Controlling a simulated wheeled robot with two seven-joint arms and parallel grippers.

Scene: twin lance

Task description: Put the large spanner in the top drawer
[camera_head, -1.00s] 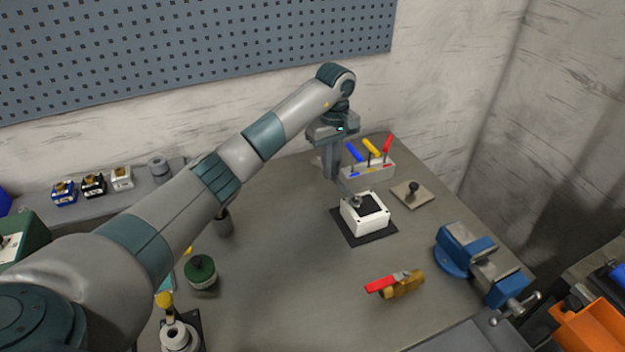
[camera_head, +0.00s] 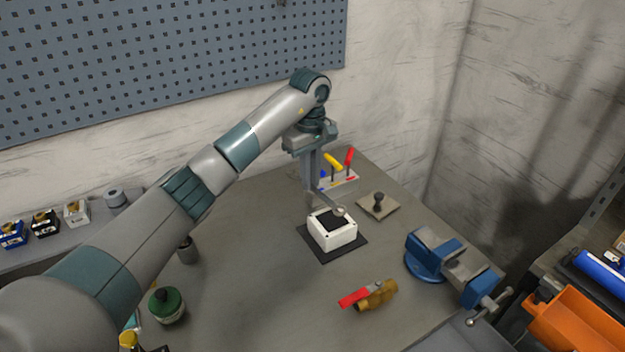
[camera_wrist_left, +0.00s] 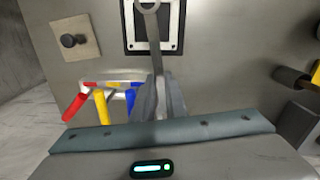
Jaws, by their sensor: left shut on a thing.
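My left gripper (camera_head: 312,192) is shut on the large spanner (camera_head: 338,210), a grey metal tool with a ring end. It holds the spanner above the bench, by the white box. I cannot make out the top drawer in these frames. My right gripper is not in view.
The white box (camera_head: 335,238) sits on a black mat (camera_head: 310,246). Behind it stands a rack of coloured-handled tools (camera_head: 343,181). The bench middle (camera_head: 240,270) is clear.

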